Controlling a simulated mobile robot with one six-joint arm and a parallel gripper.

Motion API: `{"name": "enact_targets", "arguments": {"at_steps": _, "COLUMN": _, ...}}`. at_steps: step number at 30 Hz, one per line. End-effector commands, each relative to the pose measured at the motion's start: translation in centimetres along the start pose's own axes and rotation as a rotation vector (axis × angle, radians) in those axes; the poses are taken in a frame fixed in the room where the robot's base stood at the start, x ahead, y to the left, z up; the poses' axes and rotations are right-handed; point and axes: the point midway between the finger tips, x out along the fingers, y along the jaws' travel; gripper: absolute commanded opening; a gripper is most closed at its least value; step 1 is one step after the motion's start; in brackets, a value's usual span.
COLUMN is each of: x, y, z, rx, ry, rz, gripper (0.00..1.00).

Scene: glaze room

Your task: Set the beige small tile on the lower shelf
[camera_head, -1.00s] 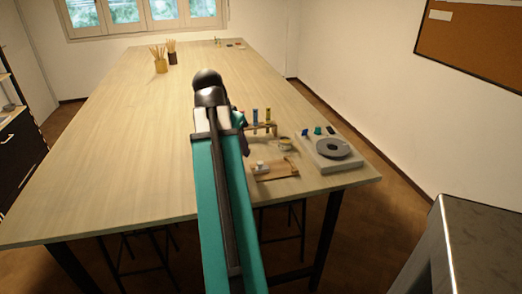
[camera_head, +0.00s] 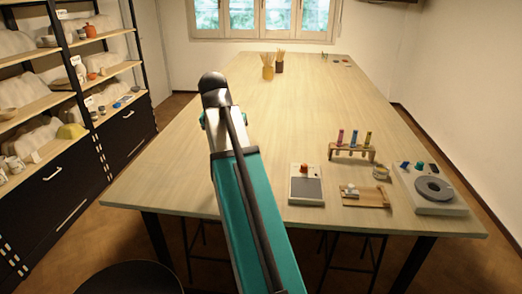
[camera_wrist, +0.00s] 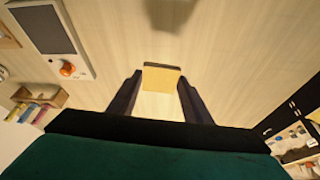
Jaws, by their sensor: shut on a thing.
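A small beige-yellow tile (camera_wrist: 161,80) with a darker far edge sits between the fingers of my gripper (camera_wrist: 159,92) in the wrist view. My gripper is shut on it, over the pale wooden table. In the head view my arm hides the tile and most of the gripper. The shelving stands at the left of the head view. Its lower shelf (camera_head: 44,152) carries small pots and a yellow piece at its left part; the right part of the low level (camera_head: 122,106) holds small items. My gripper is well to the right of the shelving.
The long table (camera_head: 300,100) is mostly clear. At its near right are a scale (camera_head: 306,188), a rack of coloured tubes (camera_head: 352,152), a small wooden board (camera_head: 372,197) and a grey turntable device (camera_head: 432,188). Brush pots (camera_head: 268,72) stand at the back. Dark drawers (camera_head: 125,133) are under the shelves.

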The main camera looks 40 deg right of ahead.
Motion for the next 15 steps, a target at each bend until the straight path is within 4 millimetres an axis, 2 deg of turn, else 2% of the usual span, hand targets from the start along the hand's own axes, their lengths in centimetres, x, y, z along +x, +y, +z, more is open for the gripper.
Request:
{"name": "enact_targets", "arguments": {"at_steps": 1, "x": -0.4, "y": -1.9, "z": 0.5, "rx": -0.038, "ry": 0.001, "rz": -0.016, "gripper": 0.21}}
{"name": "enact_targets", "arguments": {"at_steps": 3, "x": -0.9, "y": -4.0, "z": 1.3, "rx": -0.085, "ry": 0.002, "rz": -0.034, "gripper": 0.21}}
{"name": "enact_targets", "arguments": {"at_steps": 15, "x": -4.3, "y": -15.8, "z": 7.3, "rx": -0.359, "ry": 0.008, "rz": -0.144, "gripper": 0.21}}
